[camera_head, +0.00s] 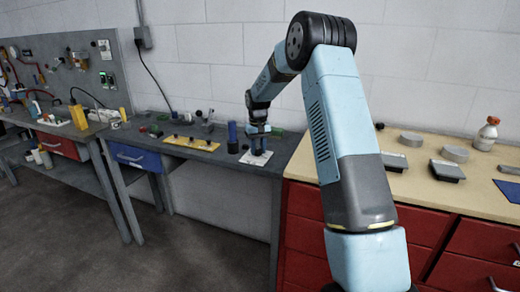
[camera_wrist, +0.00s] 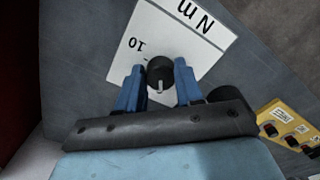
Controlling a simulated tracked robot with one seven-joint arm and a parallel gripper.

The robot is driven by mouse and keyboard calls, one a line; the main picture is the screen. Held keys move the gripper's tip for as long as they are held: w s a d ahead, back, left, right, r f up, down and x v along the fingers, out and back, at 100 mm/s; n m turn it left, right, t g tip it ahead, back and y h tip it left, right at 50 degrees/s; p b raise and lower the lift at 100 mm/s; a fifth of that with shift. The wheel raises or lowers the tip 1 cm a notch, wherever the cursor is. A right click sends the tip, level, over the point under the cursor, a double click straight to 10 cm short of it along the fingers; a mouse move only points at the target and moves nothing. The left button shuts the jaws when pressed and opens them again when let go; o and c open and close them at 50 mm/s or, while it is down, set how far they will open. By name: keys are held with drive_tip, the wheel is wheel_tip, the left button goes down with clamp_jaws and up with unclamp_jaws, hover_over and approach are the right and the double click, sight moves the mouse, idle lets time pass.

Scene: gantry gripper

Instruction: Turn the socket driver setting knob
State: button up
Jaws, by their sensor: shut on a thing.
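The setting knob (camera_wrist: 160,72) is round and black with a pale pointer line, which points down in the wrist view. It stands on a white card (camera_wrist: 205,35) printed with "N m" and "10"; the card also shows on the grey bench in the head view (camera_head: 249,159). My gripper (camera_wrist: 159,80) has its two blue fingers on either side of the knob, shut on it. In the head view my gripper (camera_head: 257,145) reaches down over the card, and the knob is hard to make out there.
A yellow panel (camera_head: 190,142) with small dark parts lies left on the grey bench; it also shows in the wrist view (camera_wrist: 271,112). Wooden worktop with red drawers (camera_head: 440,226) is at right.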

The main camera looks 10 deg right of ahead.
sight(258, 150)
drive_tip(key=shift+w+a+r, duration=0.1)
drive_tip(key=o, duration=1)
wheel_tip(258, 150, up, 14)
drive_tip(key=shift+f, duration=0.25)
